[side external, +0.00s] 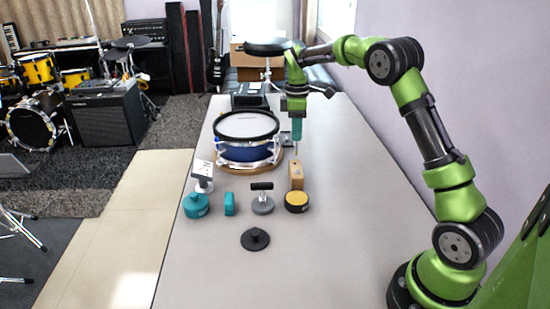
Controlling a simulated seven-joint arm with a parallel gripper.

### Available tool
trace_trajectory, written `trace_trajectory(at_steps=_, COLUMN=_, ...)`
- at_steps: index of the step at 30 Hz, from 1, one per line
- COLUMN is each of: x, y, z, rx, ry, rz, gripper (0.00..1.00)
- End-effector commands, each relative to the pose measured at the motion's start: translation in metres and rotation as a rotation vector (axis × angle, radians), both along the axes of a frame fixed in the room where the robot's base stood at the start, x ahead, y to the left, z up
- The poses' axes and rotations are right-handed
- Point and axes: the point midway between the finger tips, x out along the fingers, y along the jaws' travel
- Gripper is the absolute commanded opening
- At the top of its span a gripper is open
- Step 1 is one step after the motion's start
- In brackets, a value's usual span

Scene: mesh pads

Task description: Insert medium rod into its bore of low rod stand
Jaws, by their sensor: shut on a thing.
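My gripper (298,139) points down at the far part of the table, just right of the drum. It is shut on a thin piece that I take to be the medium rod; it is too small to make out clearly. The bore cannot be seen, and neither can whether the rod touches anything.
A blue drum (246,154) stands left of my gripper. Nearer are a wooden block (296,172), a yellow-topped black cylinder (297,199), a black-handled grey piece (262,206), teal pieces (195,209) and a black knobbed disc (255,241). The table's right side (345,200) is clear.

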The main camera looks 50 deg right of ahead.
Motion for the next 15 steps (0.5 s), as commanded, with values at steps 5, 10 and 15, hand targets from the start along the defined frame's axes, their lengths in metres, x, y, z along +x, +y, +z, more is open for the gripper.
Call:
trace_trajectory(at_steps=5, x=0.0039, y=-0.0039, z=0.0050, rx=-0.017, ry=-0.051, rz=0.123, gripper=0.00)
trace_trajectory(at_steps=10, x=0.0042, y=-0.0036, z=0.0045, rx=-0.020, ry=-0.061, rz=0.128, gripper=0.00)
trace_trajectory(at_steps=15, x=0.0041, y=-0.0034, z=0.0045, rx=-0.019, ry=-0.060, rz=0.127, gripper=0.00)
